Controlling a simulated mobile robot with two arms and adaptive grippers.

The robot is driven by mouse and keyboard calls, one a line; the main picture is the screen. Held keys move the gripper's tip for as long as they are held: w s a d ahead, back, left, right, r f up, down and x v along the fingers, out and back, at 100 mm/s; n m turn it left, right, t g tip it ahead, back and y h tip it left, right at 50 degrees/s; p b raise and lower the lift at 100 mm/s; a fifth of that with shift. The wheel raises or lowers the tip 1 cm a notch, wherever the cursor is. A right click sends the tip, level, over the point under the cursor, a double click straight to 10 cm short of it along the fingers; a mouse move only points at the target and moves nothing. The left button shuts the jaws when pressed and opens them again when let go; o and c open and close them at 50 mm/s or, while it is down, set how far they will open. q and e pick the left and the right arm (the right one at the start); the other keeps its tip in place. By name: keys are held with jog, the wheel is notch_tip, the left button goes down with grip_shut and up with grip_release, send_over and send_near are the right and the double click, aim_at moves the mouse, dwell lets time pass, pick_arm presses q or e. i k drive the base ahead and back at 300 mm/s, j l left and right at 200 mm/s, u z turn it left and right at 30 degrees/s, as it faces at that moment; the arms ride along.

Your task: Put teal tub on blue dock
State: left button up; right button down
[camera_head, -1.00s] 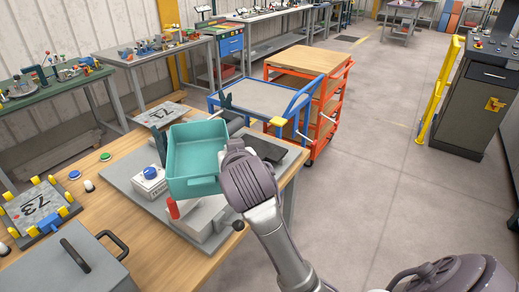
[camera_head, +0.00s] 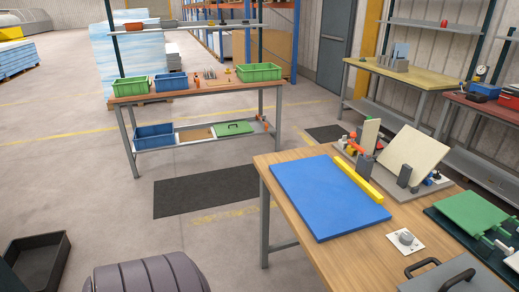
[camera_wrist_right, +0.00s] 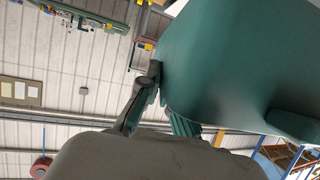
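The blue dock (camera_head: 325,195) is a flat blue board on the near wooden table (camera_head: 285,157) in the head view. Its top is bare, and a yellow bar (camera_head: 357,180) runs along its right edge. The teal tub (camera_wrist_right: 235,65) fills the upper right of the right wrist view, close to the camera. My right gripper (camera_wrist_right: 160,88) appears shut on the tub's edge; its fingers are partly hidden behind the grey wrist housing. Neither the tub nor the right gripper shows in the head view. My left gripper is in neither view.
Right of the dock stand a fixture with tilted beige plates (camera_head: 415,155), a white button box (camera_head: 405,240), green plates (camera_head: 475,212) and a grey lidded box (camera_head: 455,278). A dark open bin (camera_head: 38,262) is on the floor at left. A bench with green bins (camera_head: 130,87) stands behind.

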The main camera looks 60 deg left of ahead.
aim_at(327, 192)
jog(key=j+u, duration=0.2)
jog(key=u, duration=0.25)
jog(key=i+j+u, duration=0.1)
jog(key=u, duration=0.35)
jog(key=i+j+u, duration=0.1)
jog(key=u, duration=0.35)
jog(key=i+j+u, duration=0.15)
jog(key=u, duration=0.3)
